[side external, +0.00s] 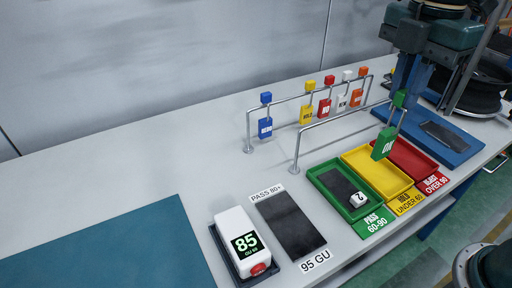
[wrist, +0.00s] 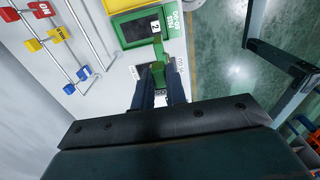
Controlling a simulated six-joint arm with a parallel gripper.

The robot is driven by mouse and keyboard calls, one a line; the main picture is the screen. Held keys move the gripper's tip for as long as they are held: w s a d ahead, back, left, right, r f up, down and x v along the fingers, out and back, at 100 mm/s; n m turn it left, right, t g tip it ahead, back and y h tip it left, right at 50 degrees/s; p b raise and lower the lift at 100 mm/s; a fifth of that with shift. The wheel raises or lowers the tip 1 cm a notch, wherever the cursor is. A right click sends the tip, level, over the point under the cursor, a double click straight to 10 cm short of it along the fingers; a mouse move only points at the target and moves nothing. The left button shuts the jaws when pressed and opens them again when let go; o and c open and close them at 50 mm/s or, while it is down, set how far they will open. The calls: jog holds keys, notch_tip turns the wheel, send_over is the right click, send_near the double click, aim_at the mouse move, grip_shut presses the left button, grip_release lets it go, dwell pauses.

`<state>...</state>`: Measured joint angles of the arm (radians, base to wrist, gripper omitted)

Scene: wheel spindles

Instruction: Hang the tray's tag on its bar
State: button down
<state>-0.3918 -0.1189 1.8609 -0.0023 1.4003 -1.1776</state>
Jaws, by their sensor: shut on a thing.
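My gripper (side external: 400,88) is shut on a green tag, on the green block at its top. The tag's plate (side external: 384,143) hangs tilted below, above the colour trays and right of the bars. In the wrist view the green tag (wrist: 158,72) sits between my fingertips (wrist: 160,92). The green tray (side external: 321,177), labelled PASS 60-90, holds a dark panel and a small white piece marked 2 (side external: 357,200). The front bar (side external: 342,122) looks bare. The back bar (side external: 287,100) carries blue, yellow, red, white and orange tags.
A yellow tray (side external: 352,155) and red tray (side external: 428,160) stand right of the green one. A meter (side external: 238,225) reading 85 and a dark panel (side external: 290,222) lie at the front. A blue mat (side external: 465,142) is at right. The left-centre table is clear.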

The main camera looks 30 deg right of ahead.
dwell(0.4)
jog(key=shift+w+f, duration=0.35)
jog(key=shift+w, duration=0.15)
jog(key=w+d+f, duration=0.1)
jog(key=w+f, duration=0.8)
jog(key=w, duration=0.2)
jog(key=shift+f, duration=0.35)
jog(key=shift+w, duration=2.15)
jog(key=shift+f, duration=1.25)
